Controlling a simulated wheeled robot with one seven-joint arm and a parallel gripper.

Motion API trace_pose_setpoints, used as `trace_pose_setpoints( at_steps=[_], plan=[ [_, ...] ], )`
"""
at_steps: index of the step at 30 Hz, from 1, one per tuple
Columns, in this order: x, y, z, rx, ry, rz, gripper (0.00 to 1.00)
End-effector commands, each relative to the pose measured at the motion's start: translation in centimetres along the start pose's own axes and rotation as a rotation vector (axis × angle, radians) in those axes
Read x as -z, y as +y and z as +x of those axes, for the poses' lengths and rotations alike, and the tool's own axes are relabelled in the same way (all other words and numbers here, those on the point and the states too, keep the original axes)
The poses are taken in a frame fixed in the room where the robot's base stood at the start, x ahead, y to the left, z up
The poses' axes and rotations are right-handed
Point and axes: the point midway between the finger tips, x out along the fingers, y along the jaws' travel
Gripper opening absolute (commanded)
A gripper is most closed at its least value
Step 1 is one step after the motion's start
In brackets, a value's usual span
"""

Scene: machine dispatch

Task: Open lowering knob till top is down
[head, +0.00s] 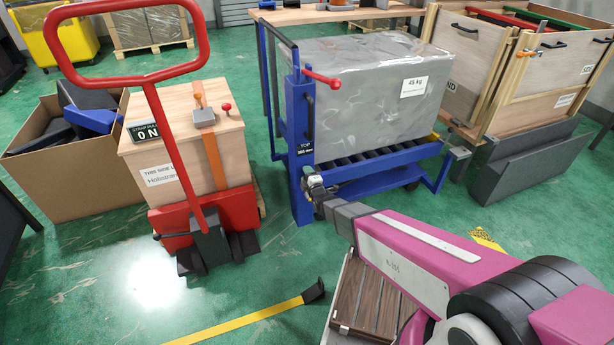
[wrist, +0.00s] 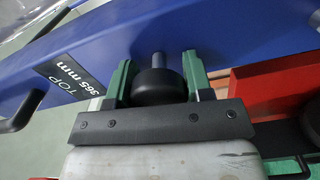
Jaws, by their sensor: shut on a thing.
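A blue lift cart (head: 298,165) stands in the middle of the head view with a roller top (head: 375,160). A grey wrapped box marked 45 kg (head: 345,95) rests on that top. The cart's post carries a label reading TOP and what looks like 365 mm (wrist: 58,82). A round black lowering knob (wrist: 160,88) sticks out from the blue post on a metal stem in the wrist view. My gripper (wrist: 159,66) is shut on the knob, with a green finger on each side of it. In the head view my gripper (head: 317,186) hides the knob.
A red lever (head: 322,78) sits high on the cart's post. A red pallet truck (head: 190,215) with a wooden crate (head: 190,130) stands at left. A yellow strap (head: 250,318) lies on the green floor. Wooden bins (head: 545,75) stand at right.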

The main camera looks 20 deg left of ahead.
Motion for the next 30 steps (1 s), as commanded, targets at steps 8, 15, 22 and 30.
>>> trace_pose_setpoints(
  at_steps=[8,15,22,30],
  plan=[
    [0.04,-0.14,-0.05,0.003,0.001,-0.126,0.23],
    [0.03,-0.17,-0.06,0.003,0.001,-0.167,0.23],
    [0.04,-0.18,-0.06,0.003,0.001,-0.173,0.23],
    [0.03,-0.16,-0.05,0.003,0.001,-0.172,0.70]
  ],
)
